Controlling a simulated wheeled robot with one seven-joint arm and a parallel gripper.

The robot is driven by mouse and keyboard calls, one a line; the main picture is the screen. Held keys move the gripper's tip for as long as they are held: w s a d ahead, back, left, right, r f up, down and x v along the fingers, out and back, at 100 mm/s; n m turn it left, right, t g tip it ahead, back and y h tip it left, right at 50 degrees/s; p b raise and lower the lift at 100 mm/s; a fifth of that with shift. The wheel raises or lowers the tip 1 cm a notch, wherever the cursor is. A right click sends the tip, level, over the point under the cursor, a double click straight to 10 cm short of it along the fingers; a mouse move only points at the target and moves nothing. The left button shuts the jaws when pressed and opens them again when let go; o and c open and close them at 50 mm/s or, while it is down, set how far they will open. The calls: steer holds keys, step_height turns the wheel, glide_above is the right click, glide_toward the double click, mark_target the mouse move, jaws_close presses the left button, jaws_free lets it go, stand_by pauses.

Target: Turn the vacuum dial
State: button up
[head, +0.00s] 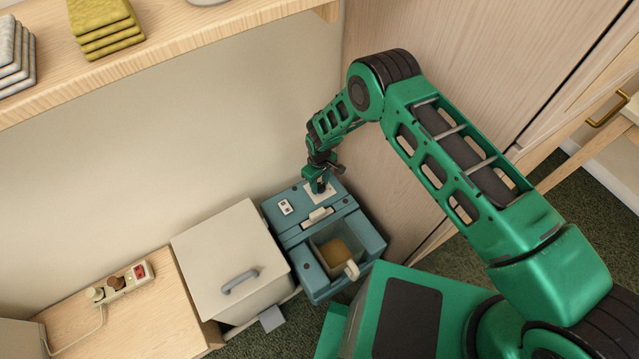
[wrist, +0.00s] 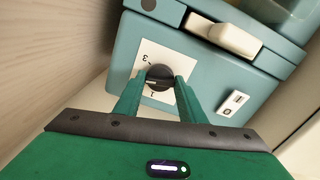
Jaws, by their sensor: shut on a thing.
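The vacuum (head: 296,222) is a teal box on the floor, with a clear bin holding something brown at its front. Its dial (wrist: 159,77) is a dark round knob on a white plate (wrist: 146,58) with printed numbers, of which a 3 shows in the wrist view. My gripper (wrist: 157,86) has its green fingers on either side of the knob and is shut on it. In the head view my gripper (head: 318,183) reaches down onto the vacuum's top and hides the dial. The exact setting of the dial's pointer is hard to read.
A white rocker switch (head: 285,207) sits beside the dial plate, and a pale handle (wrist: 222,36) is close by. A cream lidded bin (head: 225,255) stands left of the vacuum. A wooden panel (head: 440,70) rises close on the right, and a shelf (head: 170,45) hangs above.

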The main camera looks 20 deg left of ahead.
mark_target(320, 184)
steer(key=m, duration=0.4)
steer(key=shift+w+r+m, duration=0.1)
steer(key=shift+w+m, duration=0.2)
steer(key=shift+w, duration=0.05)
steer(key=shift+m, duration=2)
steer(key=o, duration=1)
steer(key=shift+o, duration=0.2)
steer(key=shift+s, duration=0.2)
step_height(320, 184, up, 11)
steer(key=shift+f, duration=0.2)
